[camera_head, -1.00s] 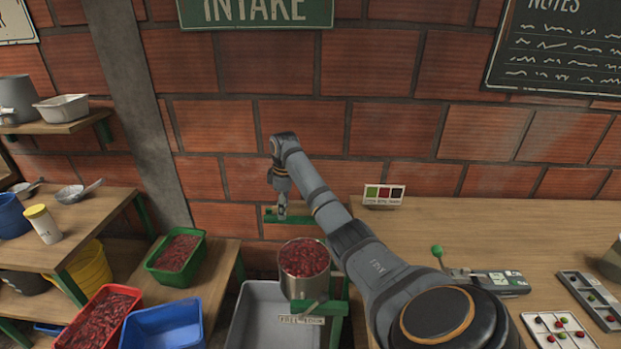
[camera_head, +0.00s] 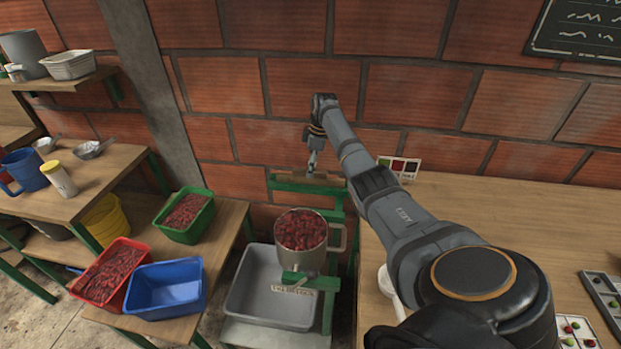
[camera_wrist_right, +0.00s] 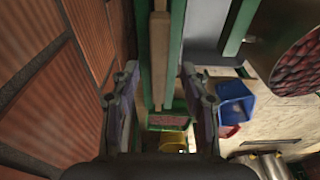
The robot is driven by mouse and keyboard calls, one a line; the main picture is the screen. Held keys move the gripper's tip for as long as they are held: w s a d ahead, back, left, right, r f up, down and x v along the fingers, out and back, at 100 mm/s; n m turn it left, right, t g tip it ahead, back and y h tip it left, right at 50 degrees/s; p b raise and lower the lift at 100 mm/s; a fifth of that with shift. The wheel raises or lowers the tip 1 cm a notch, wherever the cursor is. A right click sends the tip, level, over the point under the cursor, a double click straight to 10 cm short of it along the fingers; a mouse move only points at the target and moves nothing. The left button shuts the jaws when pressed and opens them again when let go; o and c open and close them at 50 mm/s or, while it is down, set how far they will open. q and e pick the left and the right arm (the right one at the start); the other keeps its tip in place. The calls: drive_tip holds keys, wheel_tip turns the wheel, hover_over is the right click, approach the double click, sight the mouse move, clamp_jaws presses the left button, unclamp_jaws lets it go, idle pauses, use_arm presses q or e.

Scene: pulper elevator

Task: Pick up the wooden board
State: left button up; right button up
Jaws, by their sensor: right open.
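The wooden board (camera_wrist_right: 160,60) is a narrow light-brown strip. In the wrist view it runs lengthwise along a green frame (camera_wrist_right: 178,50), in the gap between my fingers. In the head view the board (camera_head: 330,180) shows as a thin piece on top of the green frame (camera_head: 280,186) against the brick wall. My right gripper (camera_head: 312,165) points down just above it. In the wrist view my right gripper (camera_wrist_right: 159,72) is open, one finger on each side of the board; contact cannot be made out. My left gripper is not in view.
A metal pot of red cherries (camera_head: 301,232) stands in front of the frame, above a grey bin (camera_head: 240,298). Green (camera_head: 184,240), red (camera_head: 122,255) and blue (camera_head: 166,312) crates stand to the left. A wooden worktop (camera_head: 480,210) lies to the right. The brick wall is close behind.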

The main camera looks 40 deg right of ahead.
drive_tip(key=f, duration=0.2)
drive_tip(key=shift+w+a+f, duration=0.3)
drive_tip(key=shift+d+f, duration=0.1)
drive_tip(key=shift+f, duration=0.25)
drive_tip(key=c, duration=0.6)
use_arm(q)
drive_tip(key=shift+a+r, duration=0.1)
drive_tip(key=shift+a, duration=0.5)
use_arm(e)
clamp_jaws()
